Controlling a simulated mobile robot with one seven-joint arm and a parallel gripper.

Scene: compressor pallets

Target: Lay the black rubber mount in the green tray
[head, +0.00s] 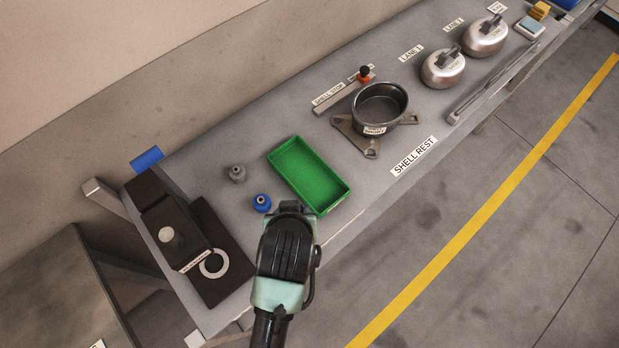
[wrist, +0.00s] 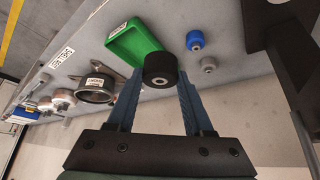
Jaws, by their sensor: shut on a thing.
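The black rubber mount (wrist: 160,69) is a short black cylinder with a metal centre. My gripper (wrist: 160,84) is shut on it in the wrist view, with one blue-grey finger on each side. The green tray (head: 310,174) lies on the bench in the head view and looks empty. In the wrist view the green tray (wrist: 124,48) shows beyond the mount, which overlaps its near edge in the picture. In the head view my gripper is at the tray's front end, its fingers and the mount hidden behind my wrist.
A blue mount (head: 262,203) and a grey mount (head: 237,173) stand left of the tray. A dark fixture with a pale ring (head: 213,264) is at the bench's left end. A dark shell (head: 380,106) rests right of the tray; two silver domes (head: 443,68) stand farther right.

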